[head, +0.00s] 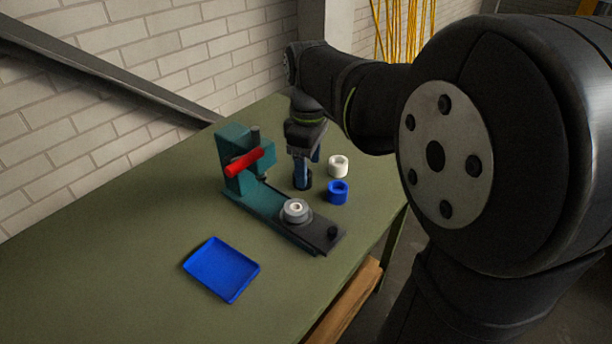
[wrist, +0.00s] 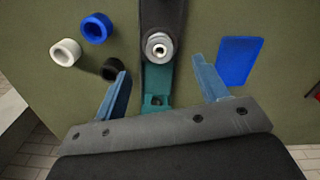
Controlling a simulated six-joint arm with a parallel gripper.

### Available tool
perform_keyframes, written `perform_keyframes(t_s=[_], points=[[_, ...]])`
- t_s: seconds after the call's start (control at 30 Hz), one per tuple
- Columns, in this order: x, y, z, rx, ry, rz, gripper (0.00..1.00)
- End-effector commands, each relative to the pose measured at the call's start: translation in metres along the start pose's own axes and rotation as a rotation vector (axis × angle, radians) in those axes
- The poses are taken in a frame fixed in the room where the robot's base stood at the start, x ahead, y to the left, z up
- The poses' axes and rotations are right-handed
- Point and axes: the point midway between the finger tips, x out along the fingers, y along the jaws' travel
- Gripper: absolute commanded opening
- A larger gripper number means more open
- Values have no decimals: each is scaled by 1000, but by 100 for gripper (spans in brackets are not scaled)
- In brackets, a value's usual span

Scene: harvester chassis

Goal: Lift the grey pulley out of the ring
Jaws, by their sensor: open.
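The grey pulley (head: 296,207) sits with its hole facing up in a darker round ring (head: 285,215) on the dark slide of a green press. In the wrist view the pulley (wrist: 159,44) is at top centre, with the ring around it. My gripper (head: 302,178) is open and empty, with its fingers pointing down behind the pulley. In the wrist view the pulley lies ahead of the gap between my fingertips (wrist: 160,67), apart from both. The exact height of the fingertips above the table is hard to tell.
The green press (head: 233,150) with a red handle (head: 244,162) stands beside my gripper. A white ring (head: 338,166), a blue ring (head: 338,192) and a black ring (wrist: 112,68) stand on the other side. A blue tray (head: 222,269) lies at the front left. The left tabletop is clear.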

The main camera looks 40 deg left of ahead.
Motion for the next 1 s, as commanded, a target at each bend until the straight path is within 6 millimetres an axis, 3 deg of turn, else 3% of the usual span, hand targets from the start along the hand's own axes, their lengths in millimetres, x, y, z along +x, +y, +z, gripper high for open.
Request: perform_keyframes(t_s=[0.3, 0.5, 0.7, 1.0], points=[[26, 6, -20, -689, 0, -2, 67], [39, 9, -30, -1047, 0, -1, 67], [45, 10, -35, -1220, 0, 0, 67], [68, 10, -35, -1245, 0, -3, 67]])
